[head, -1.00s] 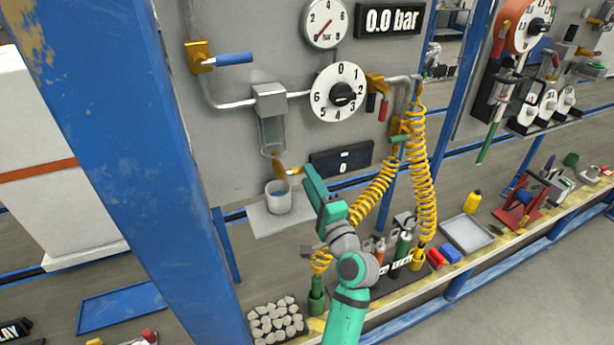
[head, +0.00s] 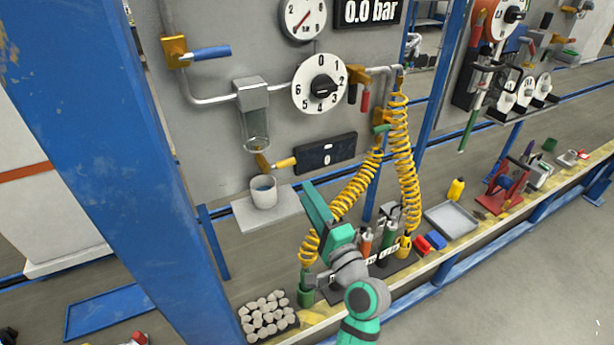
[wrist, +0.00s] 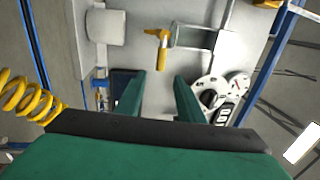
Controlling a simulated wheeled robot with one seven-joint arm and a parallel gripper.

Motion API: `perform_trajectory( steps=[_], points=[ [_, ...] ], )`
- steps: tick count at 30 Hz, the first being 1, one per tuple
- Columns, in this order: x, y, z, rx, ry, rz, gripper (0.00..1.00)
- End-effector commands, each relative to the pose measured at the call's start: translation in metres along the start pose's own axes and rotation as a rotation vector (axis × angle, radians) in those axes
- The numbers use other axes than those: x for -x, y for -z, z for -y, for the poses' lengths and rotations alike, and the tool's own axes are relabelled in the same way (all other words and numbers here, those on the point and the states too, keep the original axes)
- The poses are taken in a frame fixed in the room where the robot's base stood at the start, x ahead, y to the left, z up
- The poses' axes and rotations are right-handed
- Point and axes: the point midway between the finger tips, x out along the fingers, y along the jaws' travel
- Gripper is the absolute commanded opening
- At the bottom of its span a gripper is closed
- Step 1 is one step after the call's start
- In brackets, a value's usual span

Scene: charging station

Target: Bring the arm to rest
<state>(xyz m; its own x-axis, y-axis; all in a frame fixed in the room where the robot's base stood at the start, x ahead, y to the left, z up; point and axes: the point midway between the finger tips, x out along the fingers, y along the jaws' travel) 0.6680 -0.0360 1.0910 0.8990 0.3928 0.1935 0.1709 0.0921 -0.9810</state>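My arm shows at the lower middle of the head view, with green links and grey joints. My gripper (head: 312,203) is raised in front of the bench, below the display box, with the yellow coiled hose just to its right in the picture. In the wrist view my gripper (wrist: 158,88) has its two green fingers apart, with nothing between them. Beyond the fingers are the wall panel, the yellow-handled drain valve (wrist: 162,48) and the numbered dial (wrist: 210,92), all apart from the fingers.
A blue post (head: 120,150) stands at the left. Yellow coiled hoses (head: 404,160) hang near my arm. A tray of stones (head: 266,318), a tool rack (head: 385,265) and a grey tray (head: 451,217) line the bench. A white cup (head: 263,192) sits on a shelf. Floor is clear at lower right.

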Motion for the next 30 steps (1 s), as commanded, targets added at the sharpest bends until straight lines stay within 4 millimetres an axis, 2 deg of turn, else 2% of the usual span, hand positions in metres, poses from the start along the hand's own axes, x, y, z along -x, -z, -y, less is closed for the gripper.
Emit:
perform_trajectory(
  steps=[5, 8, 11, 15, 21, 27, 30],
  points=[
    [0.002, 0.000, -0.005, 0.006, -0.007, -0.006, 0.35],
    [0.011, -0.001, -0.022, 0.035, -0.035, -0.032, 0.35],
    [0.030, -0.002, -0.053, 0.092, -0.085, -0.077, 0.35],
    [0.068, -0.007, -0.099, 0.209, -0.171, -0.145, 0.35],
    [0.127, -0.021, -0.150, 0.395, -0.291, -0.213, 0.35],
    [0.190, -0.042, -0.184, 0.592, -0.402, -0.245, 0.35],
    [0.221, -0.055, -0.194, 0.692, -0.453, -0.248, 0.35]
  ],
)
